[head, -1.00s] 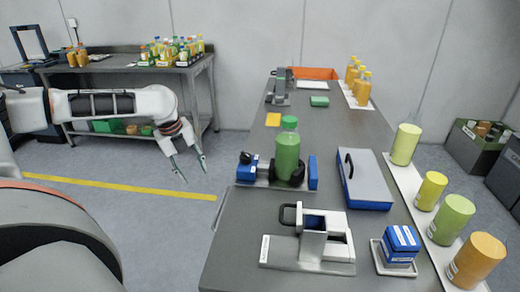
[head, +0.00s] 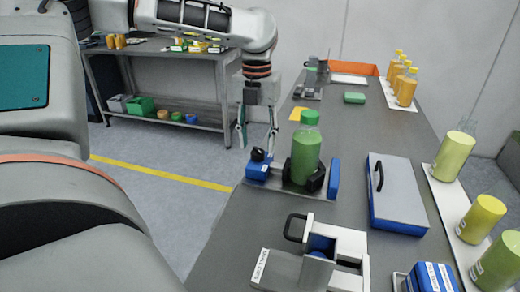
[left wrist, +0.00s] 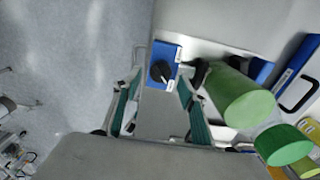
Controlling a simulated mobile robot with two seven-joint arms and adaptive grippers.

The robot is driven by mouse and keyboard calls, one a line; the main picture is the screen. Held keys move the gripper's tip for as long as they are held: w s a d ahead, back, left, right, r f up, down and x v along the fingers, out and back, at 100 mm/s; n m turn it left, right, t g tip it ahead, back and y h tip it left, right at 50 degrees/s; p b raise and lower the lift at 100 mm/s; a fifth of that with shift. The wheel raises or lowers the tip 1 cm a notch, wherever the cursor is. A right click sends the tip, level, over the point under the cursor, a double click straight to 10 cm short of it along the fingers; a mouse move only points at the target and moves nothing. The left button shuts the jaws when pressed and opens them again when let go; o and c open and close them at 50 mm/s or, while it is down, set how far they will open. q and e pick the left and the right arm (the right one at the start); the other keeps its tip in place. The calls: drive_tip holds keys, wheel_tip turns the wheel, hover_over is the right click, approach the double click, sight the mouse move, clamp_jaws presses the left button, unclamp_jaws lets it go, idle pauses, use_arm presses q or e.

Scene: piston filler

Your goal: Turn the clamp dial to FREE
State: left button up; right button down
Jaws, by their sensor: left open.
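The clamp dial (head: 257,154) is a black knob on a blue block (head: 257,171) at the left end of the bottle clamp. It also shows in the left wrist view (left wrist: 160,71), with a pale pointer mark. A green bottle (head: 305,155) stands upright between the clamp's black jaws (head: 316,179). My left gripper (head: 257,142) points down near the dial, open and empty. In the left wrist view the dial lies between and beyond the open fingers (left wrist: 158,92). The dial's label is too small to read. My right gripper is out of view.
A blue and grey case (head: 398,190) lies right of the clamp. A grey fixture with a black handle (head: 322,252) stands in front. Yellow and green cylinders (head: 482,218) line a white strip at right. The floor left of the bench is clear.

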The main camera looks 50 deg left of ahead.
sight(258, 155)
use_arm(q)
wheel_tip(258, 155, down, 2)
drive_tip(key=shift+f, duration=0.3)
drive_tip(key=c, duration=1.1)
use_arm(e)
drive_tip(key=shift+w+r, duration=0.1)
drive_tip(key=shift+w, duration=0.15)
